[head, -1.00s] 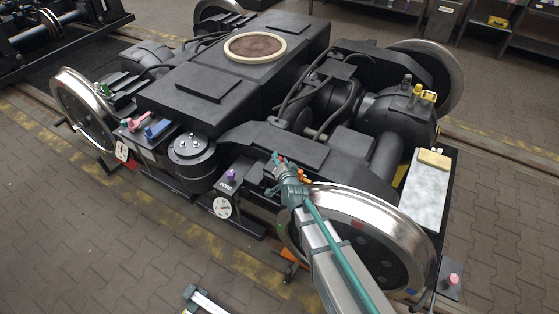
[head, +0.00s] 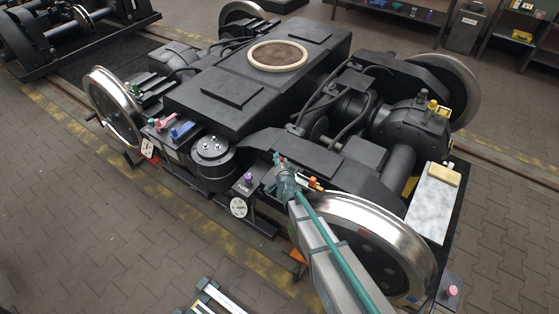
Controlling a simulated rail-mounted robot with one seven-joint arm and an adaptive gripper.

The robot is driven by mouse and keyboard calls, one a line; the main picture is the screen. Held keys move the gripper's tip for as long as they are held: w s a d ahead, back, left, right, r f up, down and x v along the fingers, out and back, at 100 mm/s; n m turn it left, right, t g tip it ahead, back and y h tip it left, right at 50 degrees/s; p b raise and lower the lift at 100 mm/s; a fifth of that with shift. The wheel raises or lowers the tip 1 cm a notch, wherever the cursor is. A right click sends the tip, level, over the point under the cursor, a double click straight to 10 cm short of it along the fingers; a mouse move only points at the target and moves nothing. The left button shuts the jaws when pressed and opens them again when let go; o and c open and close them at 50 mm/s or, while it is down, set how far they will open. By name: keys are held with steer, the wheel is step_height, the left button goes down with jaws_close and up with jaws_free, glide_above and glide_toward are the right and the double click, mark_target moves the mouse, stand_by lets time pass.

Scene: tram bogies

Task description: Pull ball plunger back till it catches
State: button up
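My gripper (head: 278,160), teal and small in the head view, is above the near side of the bogie (head: 257,95), just left of the near right wheel (head: 365,230). Whether its fingers are open or shut is too small to tell. Round knobs that could be the ball plunger are a purple one (head: 248,178) on a small dark box left of my gripper and a pink one (head: 453,291) at the lower right. I cannot tell which it is. An orange piece (head: 314,184) shows close to the right of my gripper.
Pink (head: 165,122) and blue (head: 183,130) handles stand at the near left. A white dial (head: 238,207) is below the purple knob. A tan block (head: 444,174) lies on a pale plate at the right. The paved floor in front is mostly clear.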

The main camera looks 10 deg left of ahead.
steer(key=o, duration=0.4)
steer(key=shift+s+a, duration=0.15)
steer(key=v, duration=1.2)
